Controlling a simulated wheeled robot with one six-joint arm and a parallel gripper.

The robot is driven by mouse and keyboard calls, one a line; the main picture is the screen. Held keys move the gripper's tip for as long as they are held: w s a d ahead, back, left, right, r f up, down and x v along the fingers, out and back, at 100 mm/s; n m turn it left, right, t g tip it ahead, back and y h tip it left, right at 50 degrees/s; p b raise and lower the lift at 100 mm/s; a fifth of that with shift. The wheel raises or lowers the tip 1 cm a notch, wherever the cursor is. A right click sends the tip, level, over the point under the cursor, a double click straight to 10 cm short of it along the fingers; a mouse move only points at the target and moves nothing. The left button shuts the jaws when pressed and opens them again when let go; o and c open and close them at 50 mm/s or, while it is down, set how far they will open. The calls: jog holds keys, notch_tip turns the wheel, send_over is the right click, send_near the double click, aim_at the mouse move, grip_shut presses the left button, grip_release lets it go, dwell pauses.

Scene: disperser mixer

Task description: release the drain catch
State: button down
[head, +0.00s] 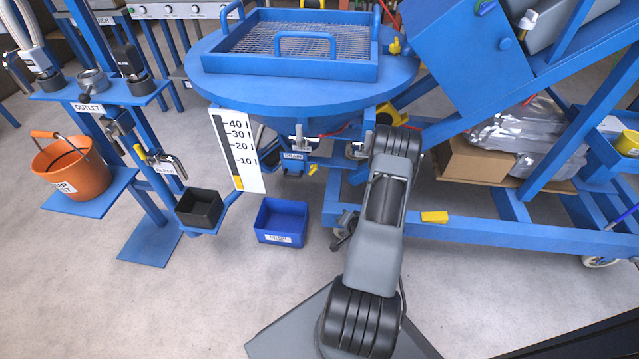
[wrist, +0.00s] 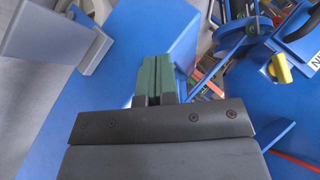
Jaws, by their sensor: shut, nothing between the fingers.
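In the head view, a DRAIN label (head: 292,156) sits under the round blue tank. Small metal latch-like fittings (head: 303,140) hang just above it, and a yellow lever (head: 313,170) is below right. I cannot tell which fitting is the drain catch. In the wrist view, my gripper (wrist: 157,72) has its green-tipped fingers together, with nothing between them, in front of a blue surface. A yellow handle (wrist: 280,68) lies to its right, beside a cut-off white label. In the head view, my raised arm hides the fingers.
A blue tray (head: 282,218) sits on the floor below the drain, left of my arm. A white scale board (head: 240,150) hangs left of it. An orange bucket (head: 72,170) and a black bin (head: 200,207) are at left. A blue frame rail (head: 480,230) runs right.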

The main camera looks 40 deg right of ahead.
jog(key=s+a+r+n+g, duration=0.35)
jog(key=r+n+g, duration=0.25)
jog(key=r+g, duration=0.35)
jog(key=s+a+r+n+t, duration=0.1)
jog(key=s+a+r+n, duration=0.1)
jog(key=a+r, duration=0.9)
jog(key=s+a+r+n+t+y, duration=0.1)
jog(key=a+r+n, duration=0.4)
jog(key=a+r, duration=0.6)
jog(key=v, duration=0.3)
jog(key=shift+s+r, duration=0.3)
jog(key=shift+s, duration=0.1)
